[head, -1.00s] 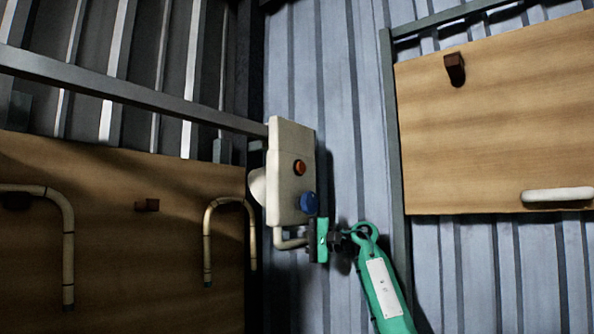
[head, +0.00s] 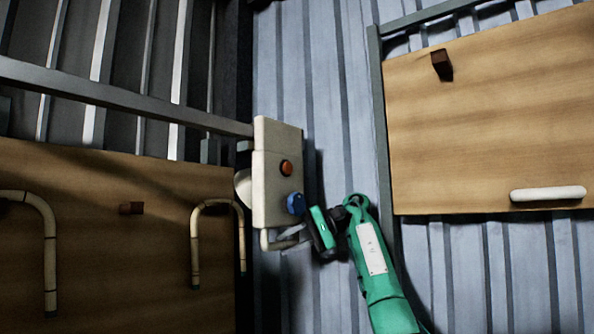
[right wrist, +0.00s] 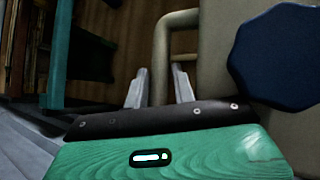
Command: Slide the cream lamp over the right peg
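No thing in view is plainly a lamp. A cream box (head: 277,165) with an orange knob and a blue knob stands in the middle, with a round pale part (head: 243,187) behind its left edge. A bent cream tube (head: 265,241) comes out under the box. My right gripper (head: 288,238) is at this tube, its fingers apart. In the right wrist view the tube (right wrist: 161,60) passes between or just behind the fingertips (right wrist: 160,74); I cannot tell if they touch. A dark brown peg (head: 441,65) juts from the right board, with nothing on it. My left gripper is not in view.
The right board (head: 490,125) also bears a cream rod (head: 548,193). A grey rail (head: 120,97) runs to the box.

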